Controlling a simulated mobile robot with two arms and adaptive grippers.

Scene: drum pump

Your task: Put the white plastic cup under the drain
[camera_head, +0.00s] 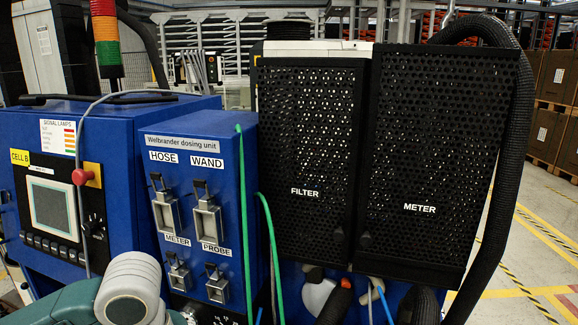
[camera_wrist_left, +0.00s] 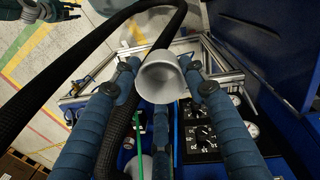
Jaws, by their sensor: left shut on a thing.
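The white plastic cup (camera_wrist_left: 160,88) is between the tips of my left gripper (camera_wrist_left: 165,72) in the left wrist view, and the gripper is shut on it. The wide rim of the cup shows as a pale ring. In the head view my left arm comes in at the lower left, and its gripper is out of sight. A white rounded thing (camera_head: 318,296) shows below the FILTER panel, partly hidden by a black hose; I cannot tell what it is. I cannot make out the drain for sure. Blue finger-like parts at the wrist view's top left may be my right gripper (camera_wrist_left: 48,10).
The blue dosing unit (camera_head: 190,137) and the black mesh FILTER (camera_head: 308,140) and METER (camera_head: 425,150) panels fill the head view. A thick black hose (camera_head: 512,150) hangs at the right. In the wrist view a hose (camera_wrist_left: 75,55) loops close by, and a dial panel (camera_wrist_left: 203,130) lies below.

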